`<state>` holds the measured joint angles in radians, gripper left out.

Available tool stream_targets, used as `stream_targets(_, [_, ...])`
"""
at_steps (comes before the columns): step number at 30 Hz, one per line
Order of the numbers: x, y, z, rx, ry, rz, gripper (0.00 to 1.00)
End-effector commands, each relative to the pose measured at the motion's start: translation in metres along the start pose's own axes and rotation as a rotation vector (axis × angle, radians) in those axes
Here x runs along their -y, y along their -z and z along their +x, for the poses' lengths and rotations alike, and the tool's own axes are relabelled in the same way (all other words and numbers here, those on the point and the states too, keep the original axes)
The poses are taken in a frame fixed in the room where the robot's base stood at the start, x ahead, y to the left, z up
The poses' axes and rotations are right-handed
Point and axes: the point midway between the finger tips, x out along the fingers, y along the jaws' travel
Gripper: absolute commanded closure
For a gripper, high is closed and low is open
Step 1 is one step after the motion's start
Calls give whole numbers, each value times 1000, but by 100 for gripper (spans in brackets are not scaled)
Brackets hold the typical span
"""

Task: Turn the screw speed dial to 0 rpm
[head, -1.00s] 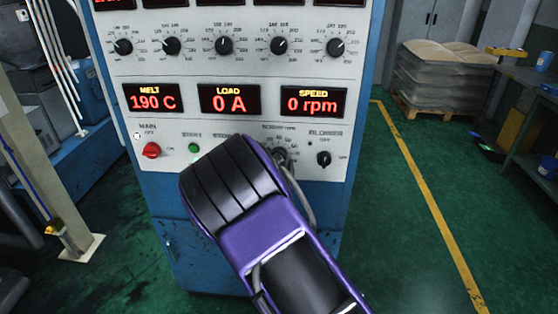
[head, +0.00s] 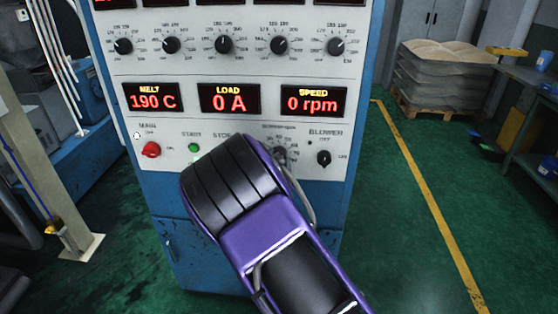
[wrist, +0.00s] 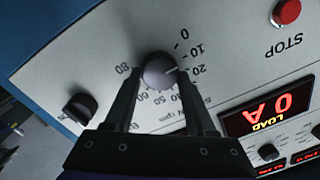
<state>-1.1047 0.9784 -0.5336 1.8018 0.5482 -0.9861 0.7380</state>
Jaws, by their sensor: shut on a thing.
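The screw speed dial (wrist: 158,70) is a round grey knob on the white panel, with printed numbers from 0 to 80 around it. Its white pointer line points close to the 20 mark in the wrist view. My gripper (wrist: 160,80) has one finger on each side of the dial and is shut on it. In the head view the dial (head: 280,154) shows partly beside my purple and black arm, which hides the fingers. The speed display (head: 313,101) reads 0 rpm.
A red STOP button (wrist: 287,11) and the load display (wrist: 268,107), reading 0 A, lie near the dial. The black blower knob (head: 324,158) is right of it, the red main switch (head: 151,149) and green start button (head: 194,147) left.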

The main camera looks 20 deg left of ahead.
Motion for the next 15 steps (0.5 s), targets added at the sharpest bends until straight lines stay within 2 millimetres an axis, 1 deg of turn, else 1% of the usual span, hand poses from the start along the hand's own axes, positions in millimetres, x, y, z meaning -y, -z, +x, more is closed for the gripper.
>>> stream_targets(5, [-1, -1, 0, 2, -2, -62, 100])
stream_targets(15, [0, -2, 0, 12, -7, -292, 100])
